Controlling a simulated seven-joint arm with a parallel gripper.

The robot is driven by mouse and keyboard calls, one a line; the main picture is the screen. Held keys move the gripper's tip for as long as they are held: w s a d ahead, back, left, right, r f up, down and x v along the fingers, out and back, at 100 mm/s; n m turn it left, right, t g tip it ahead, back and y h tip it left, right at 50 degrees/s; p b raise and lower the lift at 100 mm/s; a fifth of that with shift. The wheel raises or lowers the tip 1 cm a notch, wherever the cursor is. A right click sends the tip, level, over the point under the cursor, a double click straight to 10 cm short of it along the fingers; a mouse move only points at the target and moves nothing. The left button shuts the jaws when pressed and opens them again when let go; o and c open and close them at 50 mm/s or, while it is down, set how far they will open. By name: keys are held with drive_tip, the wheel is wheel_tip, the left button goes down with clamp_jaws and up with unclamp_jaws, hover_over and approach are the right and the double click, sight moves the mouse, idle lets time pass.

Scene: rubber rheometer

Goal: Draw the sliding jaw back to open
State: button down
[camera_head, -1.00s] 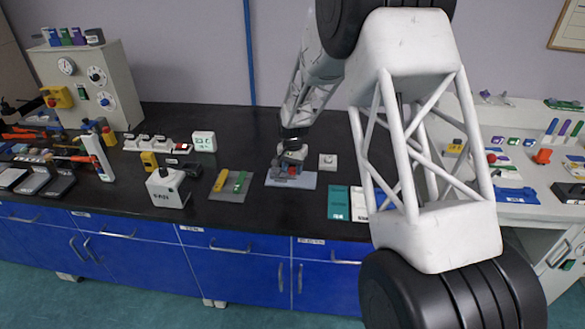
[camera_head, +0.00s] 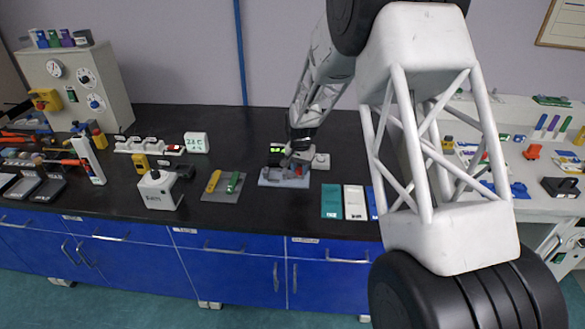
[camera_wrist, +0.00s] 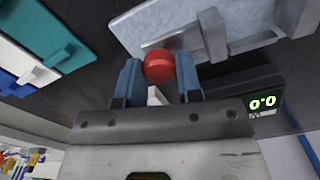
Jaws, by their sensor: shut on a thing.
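A small vise-like fixture with a light grey-blue base (camera_head: 286,182) sits on the black bench in the head view. In the wrist view its grey metal base (camera_wrist: 155,22) is at the top, with an upright grey jaw block (camera_wrist: 214,36) on it. A round red knob (camera_wrist: 160,66) lies between the two blue fingers of my gripper (camera_wrist: 163,78). My gripper is shut on this knob. In the head view my gripper (camera_head: 298,160) is small at the fixture, and it hides part of the jaw and the knob.
A dark display box (camera_wrist: 262,104) reading 0.0 stands beside the fixture. Teal (camera_head: 332,200), white (camera_head: 355,202) and blue plates lie to the right. A grey mat (camera_head: 224,187) with yellow and green pieces and a white box (camera_head: 160,190) are to the left.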

sight(301, 169)
drive_tip(key=shift+d, duration=0.25)
drive_tip(key=c, duration=0.8)
unclamp_jaws()
drive_tip(key=shift+r, duration=0.15)
wheel_tip(301, 169, up, 7)
drive_tip(key=shift+r, duration=0.25)
drive_tip(key=shift+r, duration=0.1)
